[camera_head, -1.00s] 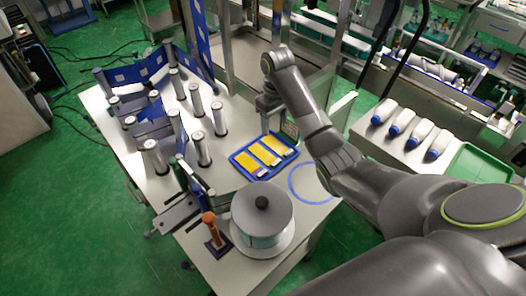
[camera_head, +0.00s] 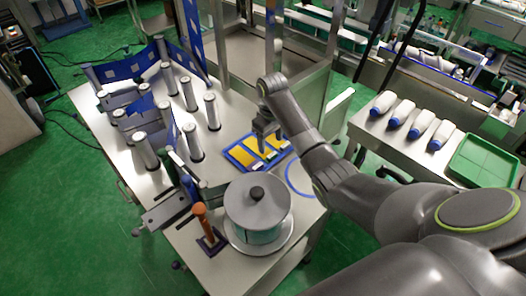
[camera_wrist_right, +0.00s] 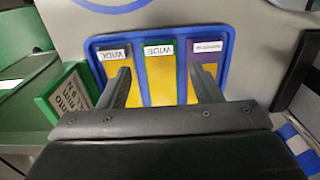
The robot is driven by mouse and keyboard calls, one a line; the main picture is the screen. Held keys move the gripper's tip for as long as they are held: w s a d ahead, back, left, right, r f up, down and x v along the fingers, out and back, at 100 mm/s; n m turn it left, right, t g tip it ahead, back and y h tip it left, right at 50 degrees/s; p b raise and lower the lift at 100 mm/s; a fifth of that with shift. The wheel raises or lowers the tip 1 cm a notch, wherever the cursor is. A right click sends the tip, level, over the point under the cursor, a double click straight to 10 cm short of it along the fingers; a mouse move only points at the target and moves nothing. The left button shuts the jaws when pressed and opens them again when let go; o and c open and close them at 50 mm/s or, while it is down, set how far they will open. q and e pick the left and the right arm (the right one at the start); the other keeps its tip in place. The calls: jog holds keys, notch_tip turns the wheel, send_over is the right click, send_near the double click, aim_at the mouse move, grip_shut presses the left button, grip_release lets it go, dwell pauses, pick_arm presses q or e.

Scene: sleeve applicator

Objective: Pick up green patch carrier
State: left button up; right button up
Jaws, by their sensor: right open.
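A blue-rimmed tray (camera_head: 229,154) on the table holds three yellow patch carriers side by side, better seen in the right wrist view (camera_wrist_right: 230,45). There the middle carrier (camera_wrist_right: 160,78) has a green top and edge and a white label reading "WIDE". The left carrier (camera_wrist_right: 112,58) also has a "WIDE" label, and the right carrier (camera_wrist_right: 207,60) has a purple top. My right gripper (camera_head: 265,147) is open above the tray. In the wrist view its fingers (camera_wrist_right: 163,85) lie on either side of the middle carrier; contact cannot be told. My left gripper is out of view.
A green-framed sign (camera_wrist_right: 68,95) stands close beside the tray. In the head view, a large grey-lidded drum (camera_head: 258,208), an orange-handled tool (camera_head: 202,222) and several upright white cylinders (camera_head: 212,110) share the table. White bottles (camera_head: 420,125) and a green tray (camera_head: 484,160) are on the right.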

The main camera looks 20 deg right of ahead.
aim_at(272, 155)
jog(key=shift+s+d+f+p, duration=0.15)
jog(key=shift+f+p, duration=0.15)
jog(key=shift+f, duration=1.1)
jog(key=shift+s+a+f+p, duration=0.1)
jog(key=shift+f+p, duration=0.15)
jog(key=shift+f, duration=1.1)
jog(key=shift+c, duration=0.5)
jog(key=shift+s, duration=0.1)
jog(key=c, duration=0.9)
